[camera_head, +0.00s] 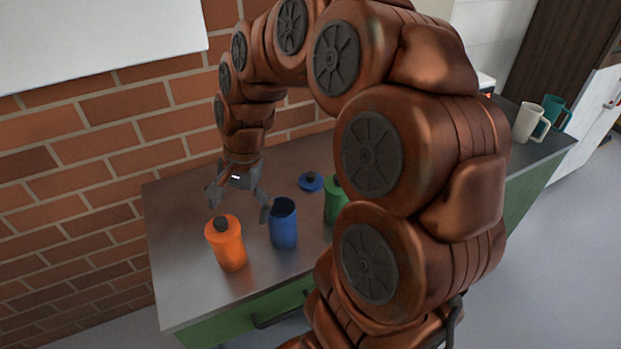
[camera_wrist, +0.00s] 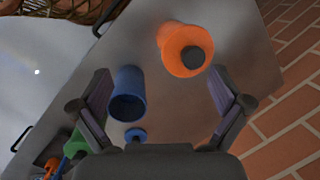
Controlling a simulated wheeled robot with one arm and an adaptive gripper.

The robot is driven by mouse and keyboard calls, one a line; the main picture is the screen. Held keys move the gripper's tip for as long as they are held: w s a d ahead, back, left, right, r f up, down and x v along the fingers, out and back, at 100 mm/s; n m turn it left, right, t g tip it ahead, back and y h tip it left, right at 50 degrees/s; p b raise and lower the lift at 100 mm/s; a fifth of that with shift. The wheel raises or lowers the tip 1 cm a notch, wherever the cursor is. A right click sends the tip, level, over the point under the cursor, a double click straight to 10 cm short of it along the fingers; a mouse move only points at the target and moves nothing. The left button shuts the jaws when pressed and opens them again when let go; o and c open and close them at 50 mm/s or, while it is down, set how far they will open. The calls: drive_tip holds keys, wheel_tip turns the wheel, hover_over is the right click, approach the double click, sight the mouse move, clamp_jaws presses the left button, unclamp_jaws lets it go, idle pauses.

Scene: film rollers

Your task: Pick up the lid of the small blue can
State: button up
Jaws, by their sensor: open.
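The small blue can (camera_head: 283,228) stands upright and open-topped on the grey table. Its blue lid (camera_head: 311,182), with a dark knob, lies flat on the table behind the can and to its right, apart from it. My gripper (camera_head: 238,206) is open and empty, above the table and behind the orange can, to the left of the lid. In the wrist view, the blue can (camera_wrist: 128,95) shows beside the left finger of my gripper (camera_wrist: 160,90). The lid (camera_wrist: 135,134) shows near the palm, partly cut off by it.
An orange can (camera_head: 226,246) with a dark knob stands at the front left. A green can (camera_head: 335,205) stands right of the blue can, partly hidden by my arm. A white mug (camera_head: 528,122) and a teal mug (camera_head: 554,109) stand far right. A brick wall (camera_head: 90,150) borders the table.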

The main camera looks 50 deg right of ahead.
drive_tip(key=w+d+f+m+t, duration=0.1)
drive_tip(key=w+d+m, duration=0.3)
drive_tip(key=w+d, duration=0.15)
drive_tip(key=m+t+p, duration=0.1)
drive_tip(key=m+t, duration=0.2)
drive_tip(key=m, duration=1.2)
hover_over(312, 175)
drive_tip(key=s+d, duration=0.1)
drive_tip(key=s, duration=0.1)
drive_tip(key=shift+h, duration=0.3)
drive_tip(key=f, duration=0.9)
drive_tip(key=shift+w+d, duration=0.15)
drive_tip(key=shift+w, duration=0.05)
drive_tip(key=shift+d+f, duration=0.15)
drive_tip(key=shift+f, duration=0.1)
drive_tip(key=shift+s+p+x, duration=0.15)
drive_tip(key=shift+p+x, duration=0.7)
drive_tip(key=shift+x, duration=1)
drive_tip(key=shift+s+p+x, duration=0.2)
drive_tip(key=shift+p+x, duration=0.6)
drive_tip(key=shift+x, duration=1.05)
drive_tip(key=shift+s+f, duration=0.1)
drive_tip(key=c, duration=1.3)
drive_tip(key=shift+a+f, duration=0.1)
drive_tip(key=shift+a, duration=0.1)
drive_tip(key=c, duration=0.4)
